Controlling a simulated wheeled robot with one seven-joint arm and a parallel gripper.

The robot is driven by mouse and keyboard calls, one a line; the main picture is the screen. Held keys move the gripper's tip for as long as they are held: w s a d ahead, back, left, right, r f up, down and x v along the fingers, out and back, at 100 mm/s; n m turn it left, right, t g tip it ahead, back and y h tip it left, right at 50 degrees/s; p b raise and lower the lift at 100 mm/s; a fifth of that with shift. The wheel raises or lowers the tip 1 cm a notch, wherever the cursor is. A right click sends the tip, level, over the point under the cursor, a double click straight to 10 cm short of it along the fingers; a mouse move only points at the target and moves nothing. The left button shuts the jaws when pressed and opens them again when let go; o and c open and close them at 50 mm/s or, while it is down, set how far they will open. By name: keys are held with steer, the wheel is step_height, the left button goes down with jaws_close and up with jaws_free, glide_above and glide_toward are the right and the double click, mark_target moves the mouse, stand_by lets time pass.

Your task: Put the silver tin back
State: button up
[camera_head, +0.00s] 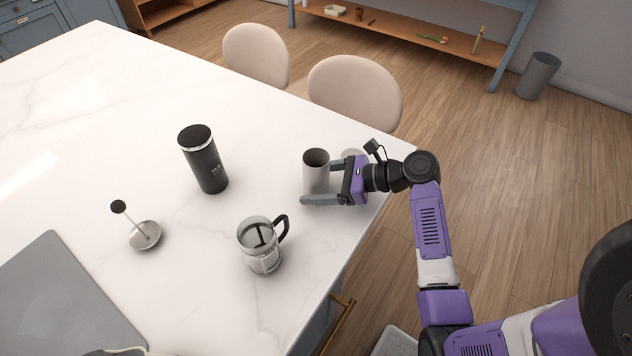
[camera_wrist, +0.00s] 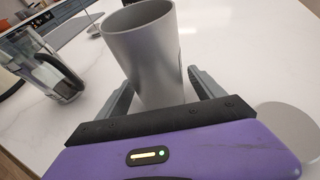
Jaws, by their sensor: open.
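The silver tin (camera_head: 316,173) stands upright on the white marble table, near its right edge. Its top looks open and dark inside. In the wrist view the tin (camera_wrist: 146,58) rises between the two fingers of my gripper (camera_wrist: 165,85). My gripper (camera_head: 318,181) is open, with one finger on each side of the tin; I cannot tell whether either finger touches it. A pale round disc, perhaps a lid (camera_wrist: 289,128), lies flat on the table beside my gripper; in the head view it is partly hidden behind the gripper (camera_head: 352,155).
A glass press jug (camera_head: 262,247) with a black handle stands nearer and left of my gripper. A black canister (camera_head: 203,160) and a plunger lid (camera_head: 145,235) stand further left. A grey mat (camera_head: 62,300) lies at lower left. Two chairs (camera_head: 355,92) stand at the far edge.

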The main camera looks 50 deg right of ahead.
steer(key=shift+r, duration=0.1)
steer(key=v, duration=1.2)
steer(key=shift+b, duration=0.4)
